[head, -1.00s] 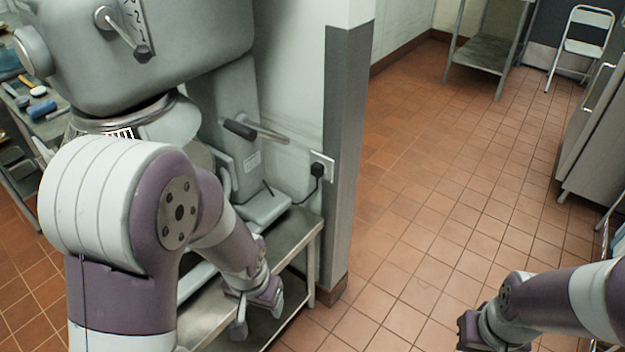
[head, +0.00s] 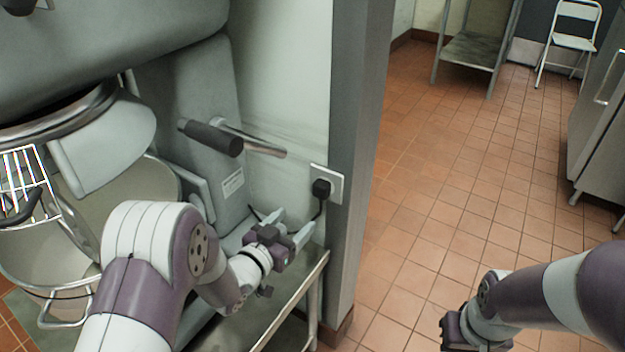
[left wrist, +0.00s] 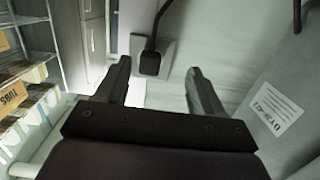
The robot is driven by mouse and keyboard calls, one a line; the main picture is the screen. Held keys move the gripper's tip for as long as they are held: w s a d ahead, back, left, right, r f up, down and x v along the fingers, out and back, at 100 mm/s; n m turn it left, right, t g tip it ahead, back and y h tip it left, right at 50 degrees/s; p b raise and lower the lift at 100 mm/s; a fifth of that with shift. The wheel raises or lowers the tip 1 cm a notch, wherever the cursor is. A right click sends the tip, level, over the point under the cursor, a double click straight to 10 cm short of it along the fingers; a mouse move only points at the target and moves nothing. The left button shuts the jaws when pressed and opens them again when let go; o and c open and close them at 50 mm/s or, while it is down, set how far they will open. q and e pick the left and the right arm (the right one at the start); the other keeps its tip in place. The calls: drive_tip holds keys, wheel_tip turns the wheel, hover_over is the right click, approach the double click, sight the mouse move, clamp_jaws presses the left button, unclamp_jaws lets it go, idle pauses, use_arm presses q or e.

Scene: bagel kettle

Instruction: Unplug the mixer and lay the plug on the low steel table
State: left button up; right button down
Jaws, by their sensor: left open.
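The black plug (head: 321,187) sits in a white wall socket (head: 336,183) beside the grey corner post, and its cord hangs down toward the mixer (head: 190,110). In the left wrist view the plug (left wrist: 150,62) shows beyond and between my open fingers, with the cord running off the top edge. My left gripper (head: 291,225) is open and empty, a little below and left of the plug, apart from it. The low steel table (head: 290,300) is under the mixer, below my left gripper. My right gripper (head: 446,330) is at the lower right, far from the plug; its fingertips are not clear.
The mixer's lever with a dark grip (head: 212,137) sticks out above my left gripper. The corner post (head: 358,150) stands just right of the socket. The tiled floor (head: 450,200) to the right is clear. A steel rack (head: 475,50) and folding chair (head: 572,40) stand far back.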

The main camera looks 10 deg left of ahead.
sight(318, 193)
use_arm(q)
drive_tip(key=shift+t+h, duration=0.4)
drive_tip(key=shift+t, duration=0.1)
drive_tip(key=w+d+b, duration=0.1)
drive_tip(key=w, duration=0.1)
drive_tip(key=w+d+r, duration=0.1)
drive_tip(key=w, duration=0.1)
drive_tip(key=w+d+r+b, duration=0.1)
drive_tip(key=w, duration=0.1)
drive_tip(key=shift+w+d+r+b, duration=0.15)
drive_tip(key=shift+w+d+b, duration=0.15)
drive_tip(key=shift+w+d, duration=0.1)
drive_tip(key=shift+w+d+r, duration=0.1)
drive_tip(key=shift+w+d, duration=0.1)
drive_tip(key=shift+w, duration=0.35)
use_arm(e)
drive_tip(key=shift+s+d+f, duration=0.1)
drive_tip(key=shift+s+f, duration=0.05)
drive_tip(key=shift+f, duration=0.55)
drive_tip(key=shift+s+d+f, duration=0.1)
drive_tip(key=shift+f, duration=0.6)
use_arm(q)
clamp_jaws()
drive_tip(key=shift+s+a, duration=0.1)
drive_tip(key=shift+s, duration=0.05)
